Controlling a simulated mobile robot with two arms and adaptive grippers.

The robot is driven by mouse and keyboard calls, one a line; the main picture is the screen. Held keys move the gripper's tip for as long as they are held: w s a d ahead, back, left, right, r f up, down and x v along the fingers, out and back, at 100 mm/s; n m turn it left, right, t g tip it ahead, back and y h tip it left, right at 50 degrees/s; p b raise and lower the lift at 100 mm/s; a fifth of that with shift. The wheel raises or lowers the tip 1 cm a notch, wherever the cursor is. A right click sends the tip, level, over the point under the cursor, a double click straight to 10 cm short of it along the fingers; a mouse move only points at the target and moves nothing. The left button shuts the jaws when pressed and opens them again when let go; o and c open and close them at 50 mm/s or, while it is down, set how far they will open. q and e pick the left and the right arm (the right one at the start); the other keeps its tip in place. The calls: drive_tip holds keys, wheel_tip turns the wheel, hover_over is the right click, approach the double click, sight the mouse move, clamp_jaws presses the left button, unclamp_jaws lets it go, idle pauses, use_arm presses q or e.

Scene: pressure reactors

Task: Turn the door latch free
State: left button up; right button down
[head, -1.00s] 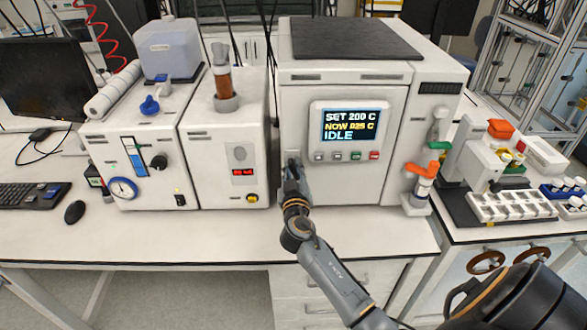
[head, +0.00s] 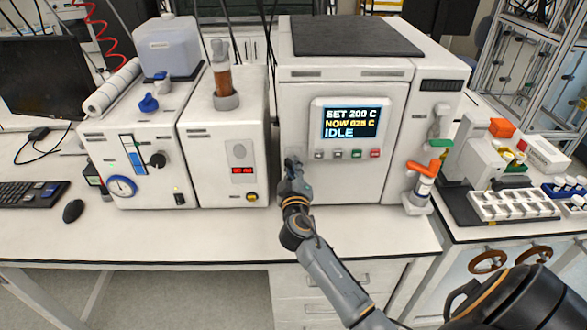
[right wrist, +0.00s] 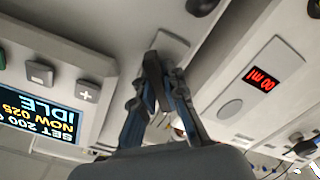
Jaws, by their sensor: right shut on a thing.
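The pressure reactor (head: 345,180) is a white box with a front door and a screen (head: 351,122) reading SET 200 C, NOW 025 C, IDLE. The door latch is at the left edge of the door, mostly hidden by my right gripper (head: 293,168). In the right wrist view a dark latch handle (right wrist: 152,68) shows between the fingers of my right gripper (right wrist: 157,88), which is shut on it. The door looks closed. My left gripper is not in view.
A white unit with a red display (head: 225,150) stands close to the left of the reactor. An orange-handled valve (head: 420,170) is on its right. A tray with white-capped vials (head: 510,206) lies further right. The bench front (head: 190,235) is clear.

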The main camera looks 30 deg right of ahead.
drive_tip(key=n, duration=0.3)
drive_tip(key=shift+n, duration=2.1)
drive_tip(key=c, duration=1.4)
unclamp_jaws()
drive_tip(key=shift+a, duration=0.1)
drive_tip(key=v, duration=1.2)
drive_tip(key=shift+f, duration=0.1)
